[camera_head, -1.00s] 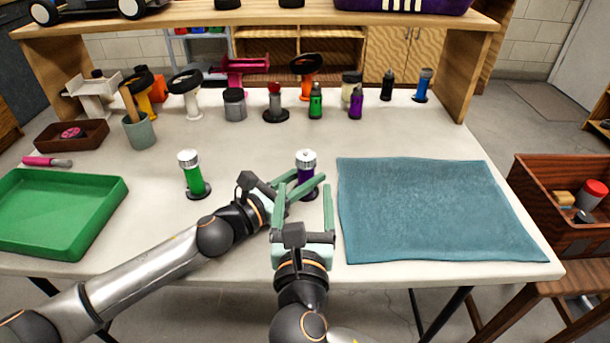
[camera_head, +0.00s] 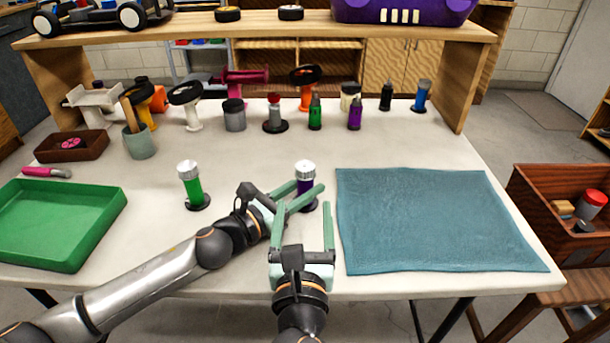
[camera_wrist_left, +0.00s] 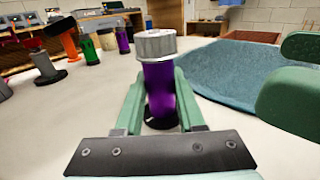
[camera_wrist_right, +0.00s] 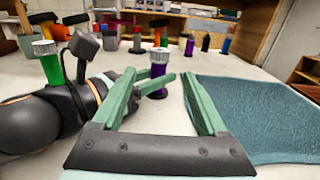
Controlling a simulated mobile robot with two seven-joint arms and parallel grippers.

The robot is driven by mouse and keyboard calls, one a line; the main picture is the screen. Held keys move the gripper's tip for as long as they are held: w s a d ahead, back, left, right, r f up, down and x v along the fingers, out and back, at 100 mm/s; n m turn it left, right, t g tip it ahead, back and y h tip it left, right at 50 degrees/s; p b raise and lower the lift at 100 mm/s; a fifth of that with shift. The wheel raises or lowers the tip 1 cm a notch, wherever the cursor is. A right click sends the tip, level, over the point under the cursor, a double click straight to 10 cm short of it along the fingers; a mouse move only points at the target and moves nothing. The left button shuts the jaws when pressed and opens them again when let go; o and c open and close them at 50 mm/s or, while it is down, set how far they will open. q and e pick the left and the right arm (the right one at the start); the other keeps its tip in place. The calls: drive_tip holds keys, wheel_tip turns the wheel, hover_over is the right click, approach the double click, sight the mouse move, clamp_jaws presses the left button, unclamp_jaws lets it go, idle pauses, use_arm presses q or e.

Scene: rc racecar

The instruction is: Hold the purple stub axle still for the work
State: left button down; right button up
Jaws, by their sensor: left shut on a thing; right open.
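The purple stub axle (camera_head: 305,187) stands upright on the table, with a silver ribbed cap on top and a black base. It fills the middle of the left wrist view (camera_wrist_left: 160,85) and shows in the right wrist view (camera_wrist_right: 158,70). My left gripper (camera_head: 306,195) is shut on its purple shaft, below the cap, with a finger on either side. My right gripper (camera_head: 302,232) is open and empty, nearer the table's front edge, its fingers pointing toward the axle and apart from it.
A similar green stub axle (camera_head: 192,187) stands to the left. A blue towel (camera_head: 435,220) lies to the right and a green tray (camera_head: 55,225) at far left. Several bottles and stands line the back, with a wooden shelf (camera_head: 270,30) above.

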sight(305, 175)
drive_tip(key=w, duration=1)
drive_tip(key=shift+w+d, duration=0.15)
clamp_jaws()
